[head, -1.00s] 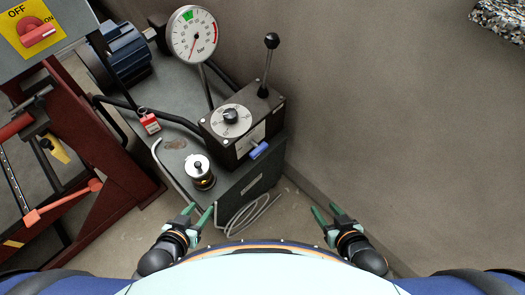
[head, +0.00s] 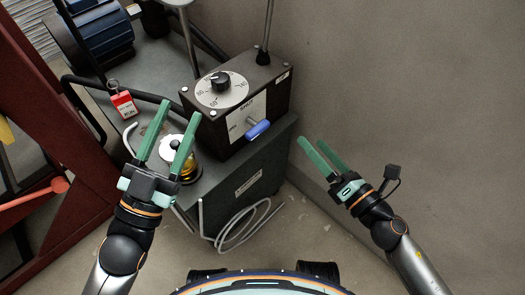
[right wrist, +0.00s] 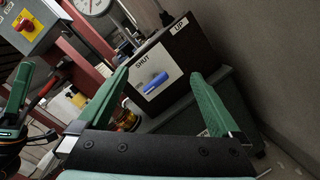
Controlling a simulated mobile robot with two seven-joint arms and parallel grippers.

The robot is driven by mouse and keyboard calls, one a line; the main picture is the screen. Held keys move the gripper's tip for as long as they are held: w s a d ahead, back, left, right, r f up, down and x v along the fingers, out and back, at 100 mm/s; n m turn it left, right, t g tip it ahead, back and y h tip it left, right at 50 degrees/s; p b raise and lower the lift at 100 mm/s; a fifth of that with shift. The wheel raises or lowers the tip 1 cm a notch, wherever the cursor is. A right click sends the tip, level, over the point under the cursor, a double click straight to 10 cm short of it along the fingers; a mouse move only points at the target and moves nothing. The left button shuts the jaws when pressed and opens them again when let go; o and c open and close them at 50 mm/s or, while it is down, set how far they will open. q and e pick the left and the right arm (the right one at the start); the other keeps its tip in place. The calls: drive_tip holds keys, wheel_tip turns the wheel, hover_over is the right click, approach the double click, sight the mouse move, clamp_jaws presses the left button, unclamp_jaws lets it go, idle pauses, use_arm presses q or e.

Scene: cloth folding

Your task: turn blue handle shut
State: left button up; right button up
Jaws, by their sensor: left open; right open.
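The blue handle (head: 257,130) sits on the front face of a black control box (head: 238,100), beside a white label that reads SHUT. In the right wrist view the blue handle (right wrist: 155,83) shows between my right gripper's fingers, further off and untouched. My right gripper (head: 322,157) is open and empty, to the right of the box and apart from it. My left gripper (head: 171,140) is open, left of the box, with its fingers over the small cup-like fitting with a white top (head: 176,149). I cannot tell if they touch it.
The box stands on a dark grey cabinet (head: 262,170) against a wall at the right. A red tag (head: 123,104), a blue motor (head: 100,38) and a black pipe lie to the left. A grey cable (head: 240,228) is coiled on the floor. A red frame (head: 80,190) stands at far left.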

sight(261, 132)
wheel_tip(261, 132, down, 5)
drive_tip(key=a+n+g+y+b, duration=0.3)
drive_tip(key=n+b, duration=0.2)
drive_tip(key=n, duration=0.6)
use_arm(q)
drive_tip(key=s+r+m+h+p, duration=0.1)
drive_tip(key=s+r+m+h, duration=0.3)
drive_tip(key=s+h, duration=0.1)
drive_tip(key=shift+s+d+m+t+h+p, duration=0.15)
drive_tip(key=shift+d+m+t+h+p, duration=0.15)
drive_tip(key=shift+d+t+h, duration=0.15)
use_arm(e)
drive_tip(key=x, duration=1.2)
drive_tip(key=shift+c, duration=0.2)
drive_tip(key=c, duration=1)
use_arm(q)
drive_tip(key=shift+r, duration=0.1)
